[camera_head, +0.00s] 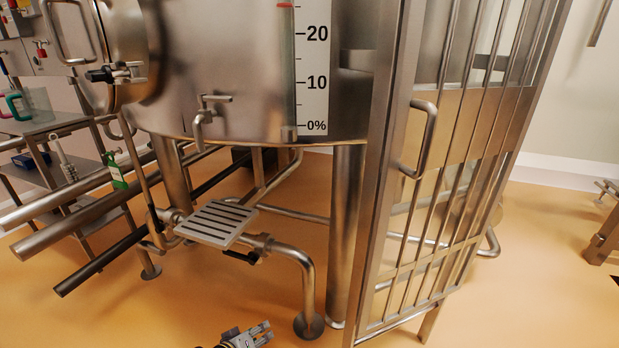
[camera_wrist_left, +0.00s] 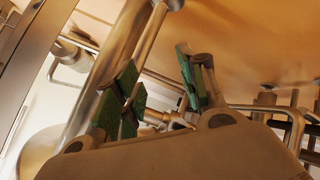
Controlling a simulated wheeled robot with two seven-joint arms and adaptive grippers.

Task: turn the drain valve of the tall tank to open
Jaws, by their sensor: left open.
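The tall steel tank (camera_head: 262,60) stands in the middle of the head view, with a level scale on its front. A small steel tap (camera_head: 207,118) sticks out of its lower wall. Below the tank, a valve with a black lever (camera_head: 241,257) sits on a floor pipe, beside a slotted step plate (camera_head: 217,223). I cannot tell for sure which of these is the drain valve. My left gripper (camera_head: 262,333) shows at the bottom edge, low and apart from both. Its green-padded fingers (camera_wrist_left: 160,92) are open and empty in the left wrist view. My right gripper is out of view.
A barred steel gate (camera_head: 455,150) with a handle stands at the right, close in front of the tank. Thick steel pipes (camera_head: 85,205) run at the left, near a shelf cart (camera_head: 45,122). A bent pipe (camera_head: 306,280) meets the floor. Orange floor lies clear at the lower left.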

